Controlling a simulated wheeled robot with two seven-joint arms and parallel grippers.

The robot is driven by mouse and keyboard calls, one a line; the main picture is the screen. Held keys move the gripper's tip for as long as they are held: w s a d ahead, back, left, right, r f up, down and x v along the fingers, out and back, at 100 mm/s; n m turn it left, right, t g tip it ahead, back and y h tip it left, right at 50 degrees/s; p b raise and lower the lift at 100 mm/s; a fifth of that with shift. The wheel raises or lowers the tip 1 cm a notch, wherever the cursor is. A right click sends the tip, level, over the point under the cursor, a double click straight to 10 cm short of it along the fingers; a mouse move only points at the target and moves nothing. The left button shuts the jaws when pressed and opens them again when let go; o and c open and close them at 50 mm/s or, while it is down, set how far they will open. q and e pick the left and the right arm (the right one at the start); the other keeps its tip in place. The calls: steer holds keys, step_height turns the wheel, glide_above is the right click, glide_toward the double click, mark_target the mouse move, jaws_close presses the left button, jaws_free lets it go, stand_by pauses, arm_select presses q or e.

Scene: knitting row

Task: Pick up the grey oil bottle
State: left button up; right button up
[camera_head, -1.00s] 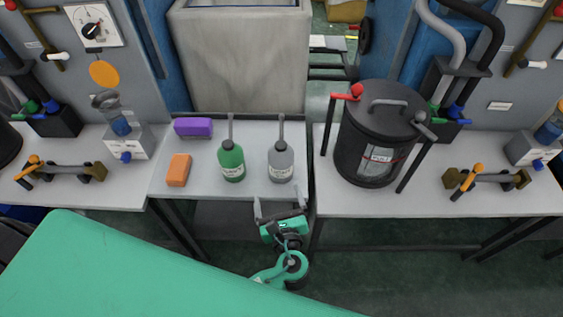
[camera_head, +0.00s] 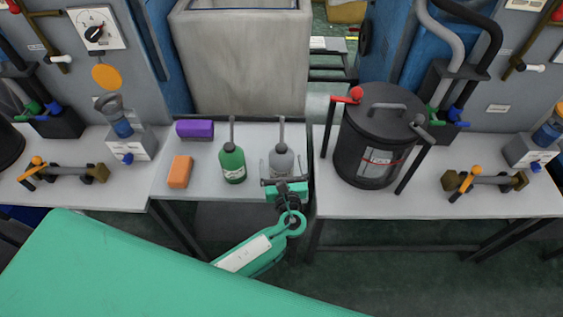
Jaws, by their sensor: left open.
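The grey oil bottle (camera_head: 281,160) stands upright on the small middle table, its thin spout pointing up. Its lower part and label are hidden behind my left gripper (camera_head: 284,182). My left gripper is open, with its fingers at the near side of the bottle; I cannot tell whether they touch it or reach around it. My right gripper is not in view.
A green oil bottle (camera_head: 232,163) stands just left of the grey one. An orange block (camera_head: 180,171) and a purple block (camera_head: 195,129) lie further left. A black lidded drum (camera_head: 372,140) stands on the right table (camera_head: 425,204).

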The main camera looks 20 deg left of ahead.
arm_select(q)
steer(key=shift+x, duration=1.45)
steer(key=c, duration=1.3)
steer(key=shift+o, duration=0.2)
